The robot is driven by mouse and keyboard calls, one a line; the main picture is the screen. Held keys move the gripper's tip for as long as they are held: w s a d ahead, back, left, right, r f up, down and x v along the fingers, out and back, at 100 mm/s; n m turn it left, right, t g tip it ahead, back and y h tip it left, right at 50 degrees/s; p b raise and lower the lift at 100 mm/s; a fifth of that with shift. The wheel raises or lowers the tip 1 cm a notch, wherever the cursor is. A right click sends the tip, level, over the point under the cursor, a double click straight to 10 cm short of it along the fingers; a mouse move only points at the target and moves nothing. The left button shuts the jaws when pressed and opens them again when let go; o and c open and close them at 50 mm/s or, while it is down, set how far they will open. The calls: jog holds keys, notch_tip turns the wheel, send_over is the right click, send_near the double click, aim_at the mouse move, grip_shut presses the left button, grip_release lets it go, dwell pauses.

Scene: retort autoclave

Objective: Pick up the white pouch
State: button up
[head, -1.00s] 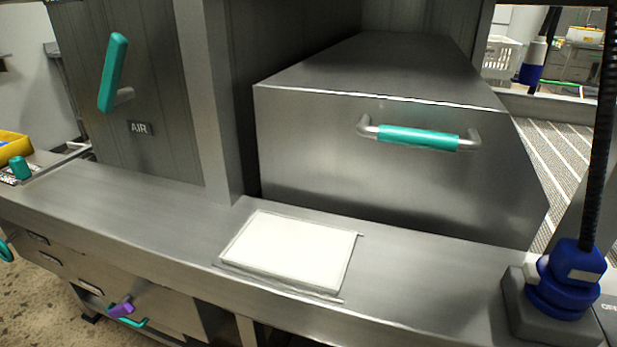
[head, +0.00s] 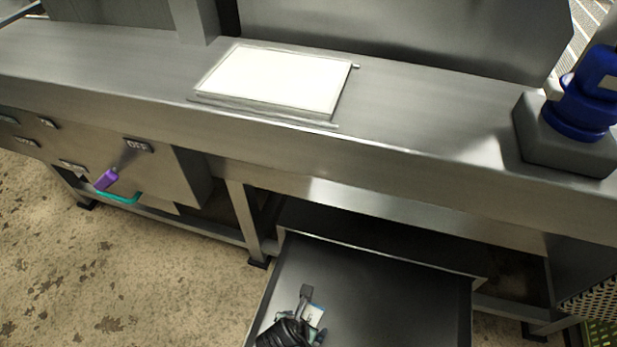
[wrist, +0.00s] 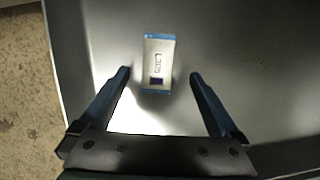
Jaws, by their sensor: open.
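The white pouch (wrist: 158,54) has blue end bands, dark printing and a dark purple block. It lies on the dark floor of an open drawer (head: 385,300). In the head view the pouch (head: 316,312) is small and partly hidden by my gripper (head: 312,315). In the wrist view my gripper (wrist: 160,75) is open, with one finger on each side of the pouch's near end. Most of the pouch extends beyond the fingertips. I cannot tell the height of the fingertips above the drawer floor.
The drawer wall (wrist: 62,75) runs along the left in the wrist view. Above the drawer, a steel counter (head: 430,110) carries a white panel (head: 275,78) and a blue fitting (head: 585,105). The drawer floor right of the pouch is clear.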

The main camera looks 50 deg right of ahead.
aim_at(310, 317)
jog(key=shift+w+d+b+x, duration=0.1)
jog(key=shift+d+b+x, duration=0.1)
jog(key=shift+b+x, duration=1)
jog(key=shift+w+d+b+x, duration=0.15)
jog(key=shift+b+x, duration=0.85)
jog(key=shift+x, duration=0.4)
jog(key=shift+r, duration=0.2)
jog(key=c, duration=1.5)
